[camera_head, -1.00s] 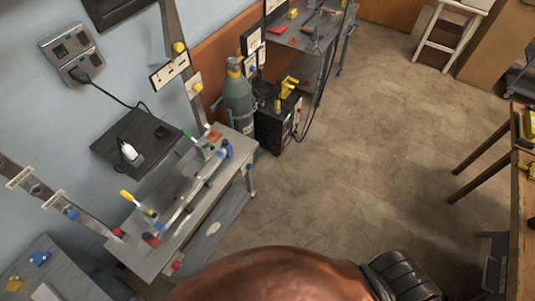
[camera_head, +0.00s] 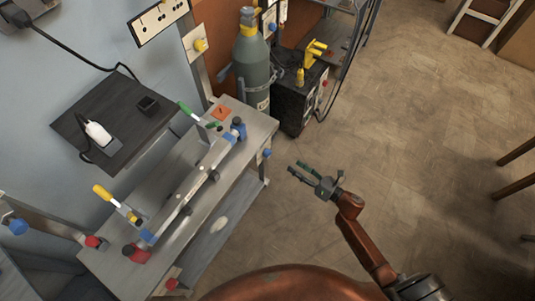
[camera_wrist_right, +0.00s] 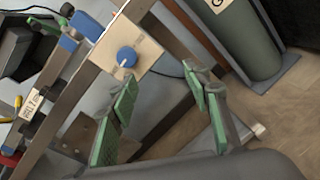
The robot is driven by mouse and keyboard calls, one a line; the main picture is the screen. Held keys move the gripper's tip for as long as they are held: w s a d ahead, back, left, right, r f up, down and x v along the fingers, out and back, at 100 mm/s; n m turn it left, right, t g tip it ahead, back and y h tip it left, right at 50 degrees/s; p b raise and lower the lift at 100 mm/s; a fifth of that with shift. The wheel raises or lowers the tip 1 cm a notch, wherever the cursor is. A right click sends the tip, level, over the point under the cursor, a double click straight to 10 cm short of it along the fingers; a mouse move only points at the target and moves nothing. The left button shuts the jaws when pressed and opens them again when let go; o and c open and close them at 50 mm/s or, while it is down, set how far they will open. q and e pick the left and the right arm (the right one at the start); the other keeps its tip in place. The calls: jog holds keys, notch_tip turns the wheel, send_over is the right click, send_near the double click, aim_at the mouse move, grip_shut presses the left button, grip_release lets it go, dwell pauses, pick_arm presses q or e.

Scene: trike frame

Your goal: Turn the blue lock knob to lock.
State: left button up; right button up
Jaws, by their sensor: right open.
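The blue knob (camera_wrist_right: 126,57) with a pale pointer mark sits on a beige plate (camera_wrist_right: 140,37) in the right wrist view. In the head view a small blue knob (camera_head: 267,153) shows on the right edge of the grey bench (camera_head: 243,119); it looks like the same one. My right gripper (camera_head: 297,171) is open and empty, right of the bench edge, apart from the knob. In the wrist view its green-padded fingers (camera_wrist_right: 163,95) are spread, with the knob above and left of the gap between them. My left gripper is not in view.
A long metal rail (camera_head: 186,192) with clamps lies along the bench. A gas cylinder (camera_head: 254,65) and a black machine (camera_head: 291,100) stand behind the bench's far end. A dark wall shelf (camera_head: 120,115) is at left.

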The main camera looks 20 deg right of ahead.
aim_at(270, 155)
jog(key=w+a+r+n+y+b, duration=0.1)
jog(key=w+a+n, duration=0.1)
jog(key=w+a+r+n+y+b, duration=0.1)
jog(key=w+a+n, duration=0.1)
jog(key=a, duration=0.1)
jog(key=w+a+r+n+b, duration=0.1)
jog(key=w+a+n, duration=0.1)
jog(key=w+a, duration=0.1)
jog(key=shift+a+r+g+y, duration=0.2)
jog(key=shift+a+g+y, duration=0.1)
jog(key=shift+y, duration=0.1)
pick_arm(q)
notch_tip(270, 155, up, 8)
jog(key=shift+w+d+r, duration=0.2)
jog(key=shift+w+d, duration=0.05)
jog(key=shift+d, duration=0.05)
pick_arm(e)
jog(key=shift+d, duration=0.1)
jog(key=c, duration=1.1)
